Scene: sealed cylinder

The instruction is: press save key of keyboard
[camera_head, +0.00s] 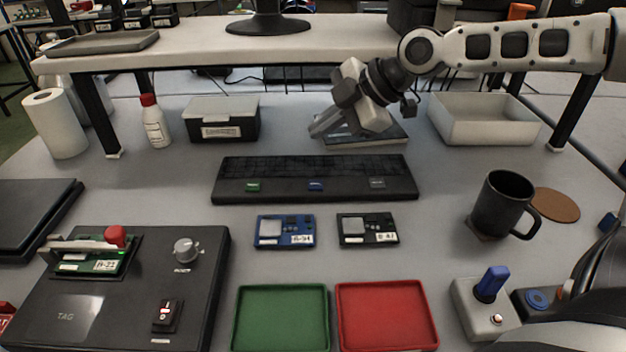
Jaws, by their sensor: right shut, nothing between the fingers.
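The black keyboard (315,165) lies in the middle of the table. Its front row has a green key (253,186), a blue key (315,185) and a grey key (377,183). Their labels are too small to read, so I cannot tell which is the save key. My right gripper (322,126) is shut and empty. It appears just behind the keyboard's far edge, right of its middle, apart from the keys. My left gripper is not in view.
A dark flat device (368,141) lies partly hidden behind my right gripper. Two circuit boards, blue (272,243) and black (381,242), lie in front of the keyboard. A black mug (494,205) stands right. A raised shelf (215,40) spans the back.

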